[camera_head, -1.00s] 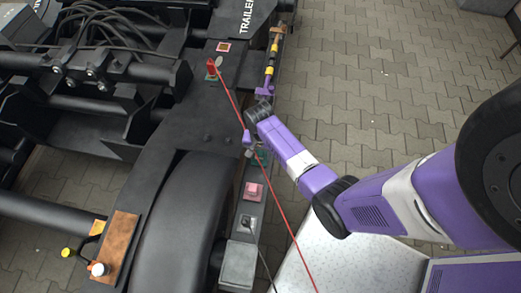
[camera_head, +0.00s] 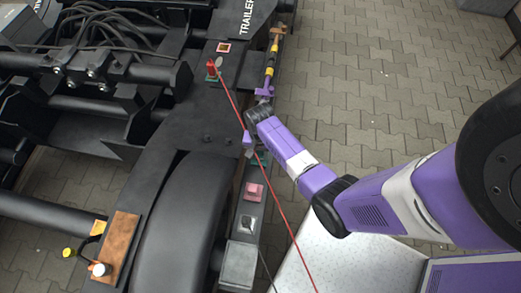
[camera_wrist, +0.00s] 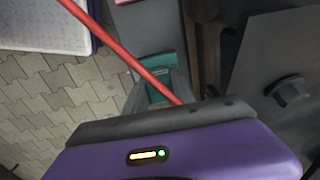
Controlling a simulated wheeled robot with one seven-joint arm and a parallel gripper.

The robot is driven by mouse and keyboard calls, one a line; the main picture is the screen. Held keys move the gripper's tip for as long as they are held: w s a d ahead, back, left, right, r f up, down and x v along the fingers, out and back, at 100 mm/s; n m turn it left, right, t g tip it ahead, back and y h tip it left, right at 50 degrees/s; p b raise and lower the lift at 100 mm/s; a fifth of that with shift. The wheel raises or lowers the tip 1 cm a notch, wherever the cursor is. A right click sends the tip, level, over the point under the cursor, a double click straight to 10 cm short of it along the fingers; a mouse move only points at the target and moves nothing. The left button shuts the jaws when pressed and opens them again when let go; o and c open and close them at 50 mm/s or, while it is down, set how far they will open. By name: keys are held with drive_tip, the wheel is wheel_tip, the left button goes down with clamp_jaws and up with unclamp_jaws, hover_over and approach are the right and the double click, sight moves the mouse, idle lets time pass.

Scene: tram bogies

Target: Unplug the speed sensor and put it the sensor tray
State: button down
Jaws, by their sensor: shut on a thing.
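My gripper (camera_head: 248,139) is at the narrow side rail of the bogie. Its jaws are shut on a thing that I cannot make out. In the wrist view, my purple hand and its dark front edge hide the grip. A teal fitting (camera_wrist: 160,77) with a dark opening lies just beyond the hand; it shows partly in the head view (camera_head: 259,160). I cannot tell which part is the speed sensor or which is the sensor tray.
A pink block (camera_head: 254,191), a dark connector (camera_head: 246,222) with a black cable, and a grey box (camera_head: 239,265) line the rail. A brown plate (camera_head: 122,232) with a white-capped part is at lower left. Paving to the right is clear.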

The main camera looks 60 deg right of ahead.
sight(260, 152)
drive_tip(key=shift+r+p, duration=3)
drive_tip(key=shift+r, duration=0.05)
